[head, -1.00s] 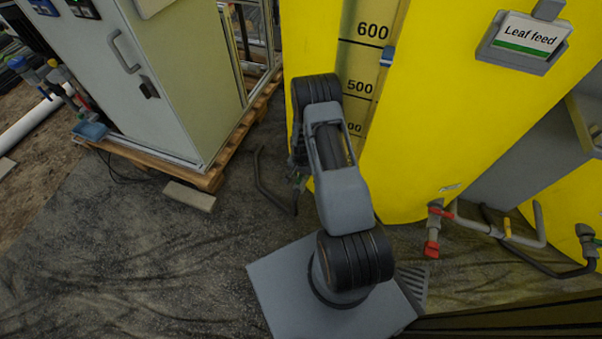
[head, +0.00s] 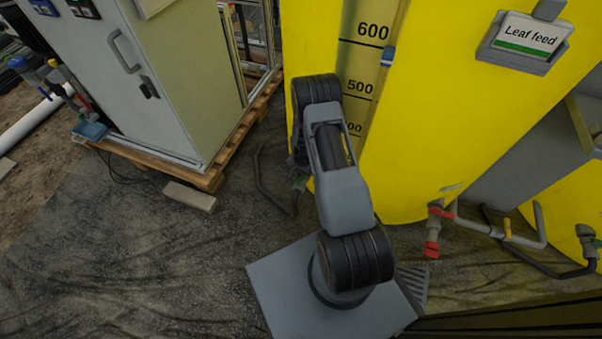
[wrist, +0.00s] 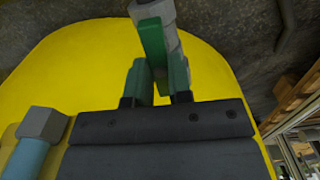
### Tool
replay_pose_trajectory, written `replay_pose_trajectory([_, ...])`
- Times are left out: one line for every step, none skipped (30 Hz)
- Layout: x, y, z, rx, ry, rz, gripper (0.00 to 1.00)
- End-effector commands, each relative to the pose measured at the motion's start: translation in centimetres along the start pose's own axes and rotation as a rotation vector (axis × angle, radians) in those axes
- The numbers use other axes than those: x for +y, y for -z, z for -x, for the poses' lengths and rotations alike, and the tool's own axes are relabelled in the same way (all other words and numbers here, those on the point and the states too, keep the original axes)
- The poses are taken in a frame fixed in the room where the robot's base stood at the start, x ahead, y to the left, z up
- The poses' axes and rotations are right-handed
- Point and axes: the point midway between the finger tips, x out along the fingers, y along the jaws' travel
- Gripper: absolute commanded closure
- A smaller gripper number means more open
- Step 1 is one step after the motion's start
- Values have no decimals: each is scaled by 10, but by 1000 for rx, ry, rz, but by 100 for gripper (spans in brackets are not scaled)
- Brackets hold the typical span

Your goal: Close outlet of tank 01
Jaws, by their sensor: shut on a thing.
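A yellow tank (head: 420,130) with a level scale stands in front of me in the head view. Its curved wall (wrist: 75,70) fills much of the wrist view. A green valve handle (wrist: 152,42) sits by a grey valve body (wrist: 150,11) beside this wall. My gripper (wrist: 159,70) is shut on the green handle, with a finger on either side of it. In the head view my arm hides most of the gripper, and a small green part (head: 300,183) shows beside it. No label reading tank 01 is readable.
A red-handled valve (head: 433,235) and grey pipework stand low at the right. A cabinet (head: 150,80) on a wooden pallet stands left. A black hose (head: 262,185) lies nearby. The floor at lower left is clear.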

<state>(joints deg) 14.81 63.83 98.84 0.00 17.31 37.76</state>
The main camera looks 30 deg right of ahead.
Motion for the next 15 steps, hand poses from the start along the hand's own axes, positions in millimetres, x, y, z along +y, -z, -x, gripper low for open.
replay_pose_trajectory([0,0,0,-1,-1,-32,100])
replay_pose_trajectory([0,0,0,-1,-1,-55,100])
replay_pose_trajectory([1,0,0,-1,-1,-87,100])
replay_pose_trajectory([1,0,0,-1,-1,-113,100])
replay_pose_trajectory([1,0,0,-1,-1,-139,100])
replay_pose_trajectory([1,0,0,-1,-1,-177,100])
replay_pose_trajectory([1,0,0,-1,-1,-205,100])
replay_pose_trajectory([1,0,0,-1,-1,-234,100])
replay_pose_trajectory([1,0,0,-1,-1,-273,100])
replay_pose_trajectory([1,0,0,-1,-1,-301,100])
replay_pose_trajectory([1,0,0,-1,-1,-330,100])
replay_pose_trajectory([1,0,0,-1,-1,-369,100])
replay_pose_trajectory([1,0,0,-1,-1,-397,100])
replay_pose_trajectory([1,0,0,-1,-1,-425,100])
replay_pose_trajectory([1,0,0,-1,-1,-464,100])
